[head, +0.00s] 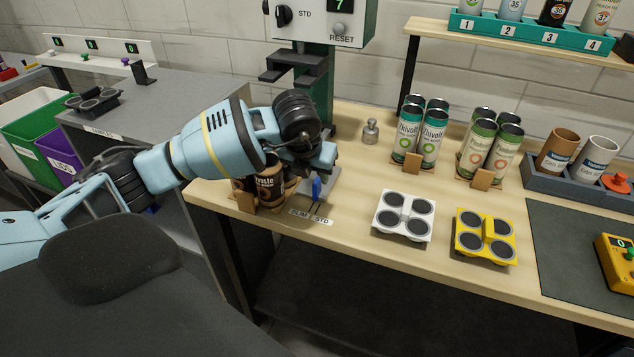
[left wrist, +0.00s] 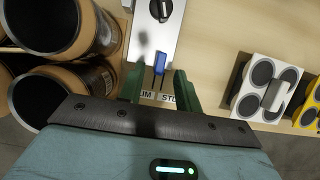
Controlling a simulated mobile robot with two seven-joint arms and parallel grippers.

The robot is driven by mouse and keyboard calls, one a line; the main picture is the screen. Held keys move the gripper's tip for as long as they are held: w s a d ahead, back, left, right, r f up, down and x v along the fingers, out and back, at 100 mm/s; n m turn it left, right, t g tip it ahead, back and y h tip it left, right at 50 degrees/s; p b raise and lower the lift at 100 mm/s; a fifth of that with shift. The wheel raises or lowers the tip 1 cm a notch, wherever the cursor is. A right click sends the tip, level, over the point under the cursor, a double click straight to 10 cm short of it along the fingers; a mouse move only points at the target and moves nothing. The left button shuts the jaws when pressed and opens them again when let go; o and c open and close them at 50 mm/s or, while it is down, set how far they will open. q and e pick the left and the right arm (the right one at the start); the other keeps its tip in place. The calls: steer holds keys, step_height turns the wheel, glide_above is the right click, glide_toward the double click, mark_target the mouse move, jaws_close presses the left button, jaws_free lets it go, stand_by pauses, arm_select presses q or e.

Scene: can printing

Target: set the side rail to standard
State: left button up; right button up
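The side rail's blue lever (head: 316,188) stands at the front of the bench, behind a label (head: 310,217) reading SLIM and STD. In the left wrist view the blue lever (left wrist: 159,62) shows between the two green fingers of my left gripper (left wrist: 160,88), with a gap on each side. The gripper is open, pointing at the lever from above; no contact shows. The label (left wrist: 157,97) lies just below the lever in that view. I cannot tell which setting the lever is at. My right gripper is not in view.
Dark-topped cans (head: 270,185) in a cardboard holder stand left of the lever, close to my left arm. A white four-hole carrier (head: 403,215) and a yellow one (head: 484,237) lie to the right. A machine (head: 320,22) with a black knob rises behind.

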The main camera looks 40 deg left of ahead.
mark_target(316, 181)
arm_select(q)
steer(key=shift+x, duration=2.5)
jaws_close()
